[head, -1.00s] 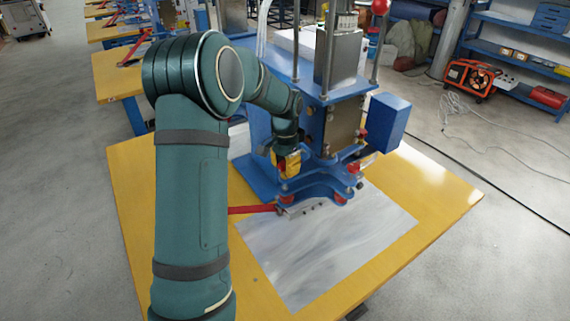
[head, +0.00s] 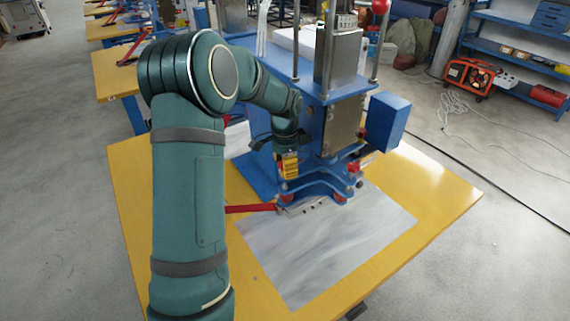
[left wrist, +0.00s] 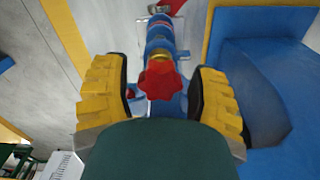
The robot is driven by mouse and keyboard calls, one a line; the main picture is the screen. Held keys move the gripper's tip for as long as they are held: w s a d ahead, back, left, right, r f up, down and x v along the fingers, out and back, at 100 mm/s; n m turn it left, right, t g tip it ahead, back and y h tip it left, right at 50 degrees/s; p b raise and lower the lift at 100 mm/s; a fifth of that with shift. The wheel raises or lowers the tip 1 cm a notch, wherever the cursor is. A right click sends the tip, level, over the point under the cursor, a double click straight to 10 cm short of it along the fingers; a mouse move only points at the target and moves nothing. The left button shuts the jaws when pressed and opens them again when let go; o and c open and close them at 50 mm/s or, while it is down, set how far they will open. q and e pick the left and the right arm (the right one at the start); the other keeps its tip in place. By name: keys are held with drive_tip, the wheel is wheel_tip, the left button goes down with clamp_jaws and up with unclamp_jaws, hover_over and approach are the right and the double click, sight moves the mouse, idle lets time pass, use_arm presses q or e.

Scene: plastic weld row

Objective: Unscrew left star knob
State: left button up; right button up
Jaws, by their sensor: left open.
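A red star knob (left wrist: 161,80) shows in the left wrist view, on the end of a blue and metal fitting. My left gripper (left wrist: 158,98) is open, with one yellow ribbed finger on each side of the knob and a visible gap at both sides. In the head view my left gripper (head: 288,166) is at the left side of the blue press (head: 318,180), and the knob between its fingers is hidden there. My right gripper is not in view.
The press stands on a yellow table (head: 440,190) with a grey sheet (head: 320,255) in front. A red lever (head: 250,209) sticks out left from the base. Another red knob (head: 353,169) is at the right side. A blue box (head: 385,120) juts out right.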

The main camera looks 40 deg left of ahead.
use_arm(q)
drive_tip(key=m+p, duration=0.1)
drive_tip(key=m, duration=0.4)
drive_tip(key=shift+m, duration=0.3)
drive_tip(key=m+p, duration=0.1)
drive_tip(key=m, duration=0.3)
drive_tip(key=m+p, duration=0.3)
drive_tip(key=m, duration=0.2)
drive_tip(key=shift+r, duration=0.15)
drive_tip(key=m+p, duration=0.1)
drive_tip(key=m, duration=0.2)
drive_tip(key=shift+m+p, duration=0.4)
drive_tip(key=shift+f+m, duration=0.2)
drive_tip(key=shift+m, duration=0.1)
drive_tip(key=c, duration=1)
